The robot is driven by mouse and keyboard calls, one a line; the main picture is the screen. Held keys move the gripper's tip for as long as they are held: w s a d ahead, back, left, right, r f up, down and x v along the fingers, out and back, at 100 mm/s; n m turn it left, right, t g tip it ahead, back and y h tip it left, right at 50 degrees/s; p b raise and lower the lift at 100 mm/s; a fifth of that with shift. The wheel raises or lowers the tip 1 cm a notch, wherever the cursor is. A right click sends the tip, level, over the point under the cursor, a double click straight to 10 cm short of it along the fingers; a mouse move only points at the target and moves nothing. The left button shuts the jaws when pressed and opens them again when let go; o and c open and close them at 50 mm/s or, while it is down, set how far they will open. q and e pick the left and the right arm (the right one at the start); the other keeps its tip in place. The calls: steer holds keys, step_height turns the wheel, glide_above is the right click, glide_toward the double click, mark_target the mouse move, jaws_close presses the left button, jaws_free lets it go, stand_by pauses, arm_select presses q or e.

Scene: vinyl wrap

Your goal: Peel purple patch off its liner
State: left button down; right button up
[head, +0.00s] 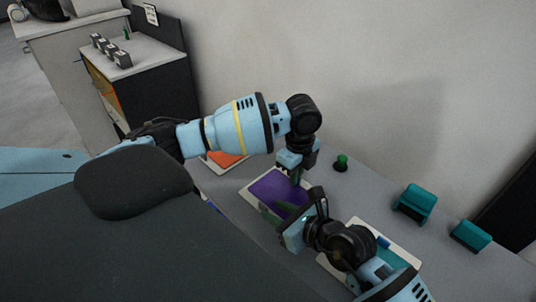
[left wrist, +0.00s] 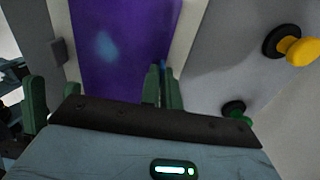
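The purple patch (head: 268,187) lies on its cream liner (head: 249,199) on the grey table. It fills the upper middle of the left wrist view (left wrist: 120,45) and looks flat there. My left gripper (head: 297,181) points down at the patch's edge. In the left wrist view its green fingers (left wrist: 164,88) are close together, with a thin blue sliver, apparently a tab, between them. My right gripper (head: 276,210) reaches over the near part of the liner; its green fingers look apart and empty. The arms hide part of the patch.
An orange patch (head: 224,160) lies to the left, partly behind my left arm. Another liner (head: 402,252) with a blue tab lies under my right arm. A green knob (head: 342,162), a yellow knob (left wrist: 300,50) and two teal blocks (head: 415,202) (head: 471,235) stand nearby.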

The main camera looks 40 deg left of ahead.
mark_target(267, 208)
steer(key=shift+x, duration=1.95)
jaws_close()
arm_select(q)
steer(key=shift+r, duration=0.65)
steer(key=shift+r, duration=2)
arm_select(e)
steer(key=shift+f, duration=0.2)
arm_select(q)
steer(key=shift+d+r, duration=0.15)
steer(key=shift+r, duration=1.4)
